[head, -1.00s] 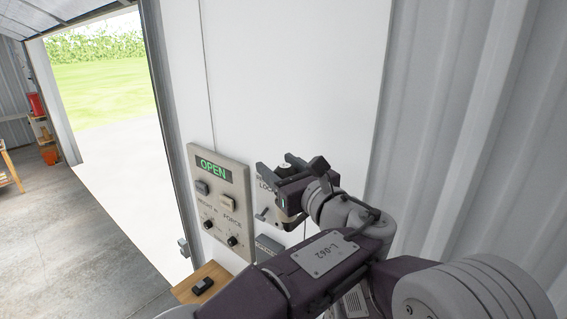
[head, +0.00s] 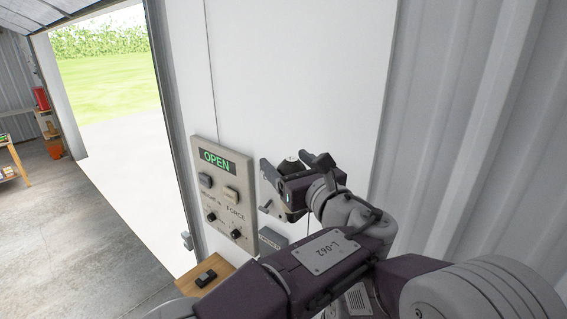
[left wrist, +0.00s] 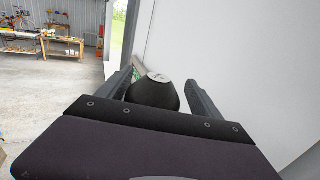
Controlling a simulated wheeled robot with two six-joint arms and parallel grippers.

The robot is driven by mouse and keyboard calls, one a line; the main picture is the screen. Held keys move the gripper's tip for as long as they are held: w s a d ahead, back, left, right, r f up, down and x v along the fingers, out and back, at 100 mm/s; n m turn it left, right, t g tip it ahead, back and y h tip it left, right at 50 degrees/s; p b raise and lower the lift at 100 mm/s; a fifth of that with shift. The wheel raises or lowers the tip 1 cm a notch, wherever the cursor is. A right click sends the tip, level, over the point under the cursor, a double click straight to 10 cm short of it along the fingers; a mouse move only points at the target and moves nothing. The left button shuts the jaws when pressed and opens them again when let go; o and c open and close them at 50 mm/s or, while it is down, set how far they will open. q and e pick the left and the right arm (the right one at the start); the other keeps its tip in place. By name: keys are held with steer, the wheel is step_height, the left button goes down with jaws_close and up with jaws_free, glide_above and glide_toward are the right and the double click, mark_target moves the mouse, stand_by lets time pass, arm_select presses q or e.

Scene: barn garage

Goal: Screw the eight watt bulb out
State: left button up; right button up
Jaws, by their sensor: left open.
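My left gripper (head: 292,165) is at the white wall, just right of a control panel, with its jaws open. In the left wrist view its two fingers (left wrist: 158,82) stand on either side of a dark, rounded body with a pale flat top (left wrist: 155,94). The same dark, pale-topped body (head: 291,166) shows between the fingers in the head view. I cannot tell whether the fingers touch it. No marking on it is readable, so I cannot confirm it is the eight watt bulb. My right gripper is not in view.
The control panel (head: 217,158) reads OPEN and has buttons and knobs. A lever plate (head: 269,207) sits partly behind my gripper. A wooden ledge (head: 220,278) holds a small black item (head: 206,279). The garage doorway (head: 115,130) is open at left. A workbench (left wrist: 66,47) stands far off.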

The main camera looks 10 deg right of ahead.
arm_select(q)
steer(key=m+h+b, duration=0.1)
steer(key=s+d+f+m+h+b, duration=0.1)
steer(key=h+b, duration=0.1)
steer(key=h, duration=0.1)
steer(key=shift+s+d+f+m+t, duration=0.2)
steer(key=shift+s+d+m+t, duration=0.1)
steer(key=shift+d+m, duration=0.1)
steer(key=shift+a+m+h+b, duration=0.1)
steer(key=shift+m+h+b, duration=0.4)
steer(key=shift+h+b, duration=0.4)
steer(key=m+h+b, duration=0.2)
steer(key=h, duration=0.1)
steer(key=shift+w+a+r, duration=0.1)
steer(key=shift+m+g+h+b, duration=0.6)
steer(key=shift+m+h+b, duration=0.1)
steer(key=shift+h, duration=0.3)
steer(key=m+h, duration=0.1)
steer(key=m+g+h, duration=0.1)
steer(key=h, duration=0.1)
steer(key=shift+w+a+r+g, duration=0.15)
steer(key=shift+r+g, duration=0.05)
steer(key=shift+g, duration=0.1)
steer(key=m+g+h, duration=0.1)
steer(key=m+h, duration=0.1)
steer(key=shift+g+h, duration=0.3)
steer(key=shift+g, duration=0.1)
steer(key=shift+m+g+h, duration=0.3)
steer(key=shift+m+h, duration=0.1)
steer(key=shift+d+g, duration=0.3)
